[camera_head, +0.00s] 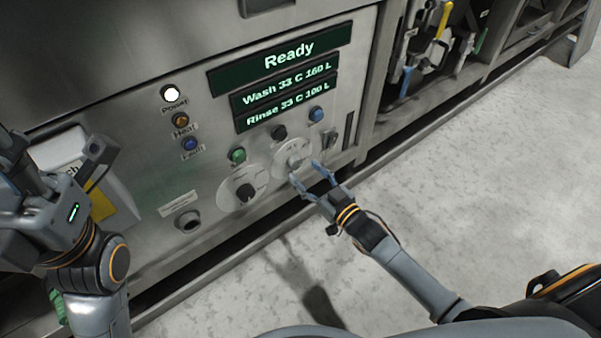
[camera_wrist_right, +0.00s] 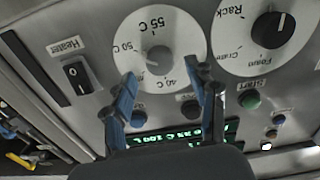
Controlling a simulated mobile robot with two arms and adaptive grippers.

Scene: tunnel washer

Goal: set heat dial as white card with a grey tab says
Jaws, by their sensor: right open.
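The heat dial (camera_head: 296,157) is a round white plate with a pale knob, low on the steel panel. In the right wrist view the heat dial (camera_wrist_right: 172,72) shows marks of 40, 50 and 55 C; the knob's exact setting is unclear. My right gripper (camera_head: 312,178) is open, its blue fingers just in front of the dial's lower edge. In its wrist view the gripper (camera_wrist_right: 163,82) has its fingers apart, the knob beyond them. My left gripper (camera_head: 40,190) is at the left edge; its fingers are unclear. No white card with a grey tab can be made out.
A second dial (camera_head: 243,189) with a black knob sits left of the heat dial. A heater switch (camera_wrist_right: 77,75) is beside the heat dial. The display (camera_head: 288,88) reads Ready, Wash 33 C 160 L. A white panel with a yellow patch (camera_head: 101,204) is behind my left arm.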

